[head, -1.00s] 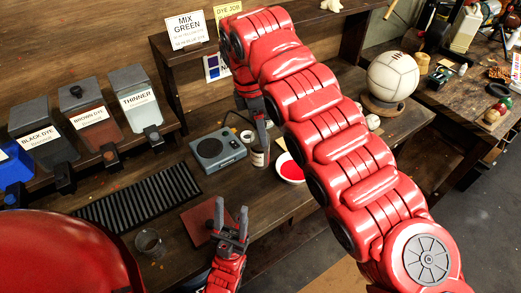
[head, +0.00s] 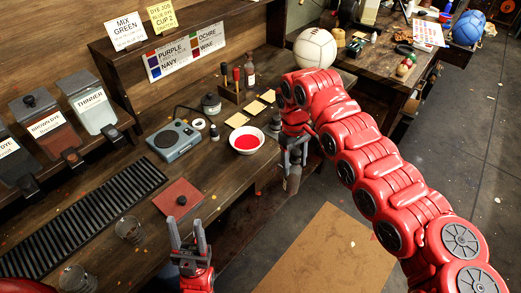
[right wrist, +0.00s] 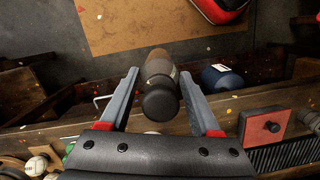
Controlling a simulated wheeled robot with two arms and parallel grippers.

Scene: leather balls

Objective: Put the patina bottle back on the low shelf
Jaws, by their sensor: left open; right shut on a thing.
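The patina bottle (head: 292,181) is dark with a pale label and hangs roughly upright under my right gripper (head: 294,152), just in front of the bench's front edge. In the right wrist view the bottle (right wrist: 160,78) sits between the two fingers of my right gripper (right wrist: 158,95), its round dark cap toward the camera. My left gripper (head: 187,232) is open and empty, pointing up near the red square pad (head: 178,198). The low shelf is mostly hidden under the bench; a brown board (head: 236,222) shows below the bench edge.
A blue labelled container (right wrist: 222,78) is near the bottle in the wrist view. A brown sheet (head: 330,255) lies on open floor.

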